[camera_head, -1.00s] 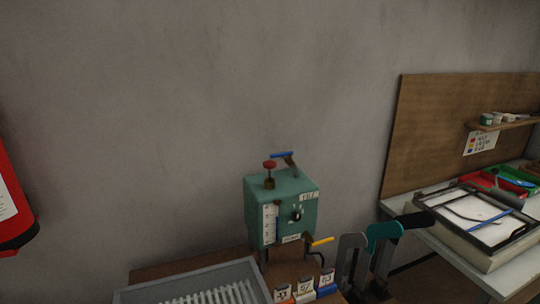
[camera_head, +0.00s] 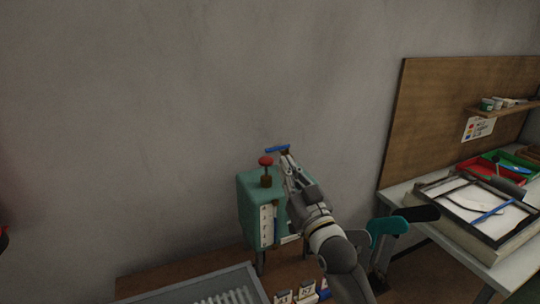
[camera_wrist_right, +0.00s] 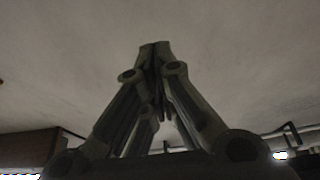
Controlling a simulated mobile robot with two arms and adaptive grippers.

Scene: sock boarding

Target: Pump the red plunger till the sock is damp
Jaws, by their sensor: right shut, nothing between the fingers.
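The red plunger (camera_head: 265,161) stands up on its stem from the top of the green box (camera_head: 246,200). My right gripper (camera_head: 285,156) is shut and empty, just right of the plunger and near the blue-handled lever (camera_head: 277,149) behind it. I cannot tell whether it touches the lever. In the right wrist view the fingertips (camera_wrist_right: 155,48) are together with only the wall beyond them. My right arm hides the box's right side. I cannot make out the sock. My left gripper is not in view.
A grey ribbed tray (camera_head: 215,284) and numbered blocks (camera_head: 305,294) sit in front of the box. At right, a white table (camera_head: 398,200) carries a framed tray (camera_head: 448,214) and red and green bins (camera_head: 478,163). A wooden board (camera_head: 425,110) stands behind it.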

